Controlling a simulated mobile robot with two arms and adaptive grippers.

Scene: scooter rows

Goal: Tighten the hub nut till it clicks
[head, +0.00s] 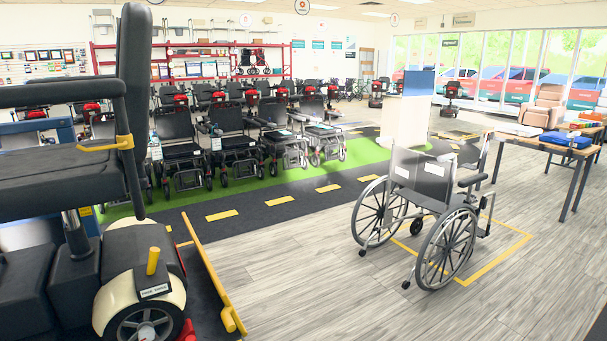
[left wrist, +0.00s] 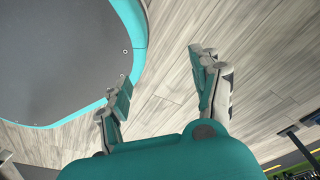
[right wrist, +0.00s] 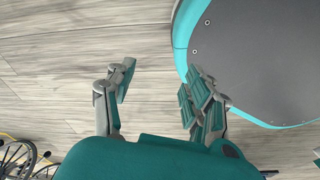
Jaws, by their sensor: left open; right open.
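A dark mobility chair with a cream fender (head: 116,292) stands at the left of the head view. Its front wheel (head: 148,326) shows at the bottom edge, cut off by the frame. I cannot make out a hub nut on it. A yellow lever (head: 152,261) stands up from the fender beside a small label. My left gripper (left wrist: 162,80) is open and empty above the wood floor. My right gripper (right wrist: 157,82) is also open and empty above the floor. Neither gripper shows in the head view.
A long yellow bar (head: 212,272) runs beside the chair. A wheelchair (head: 424,205) stands in a yellow floor square at the right. Rows of scooters and chairs (head: 235,145) stand on green carpet behind. A table (head: 545,146) is at far right. The central floor is clear.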

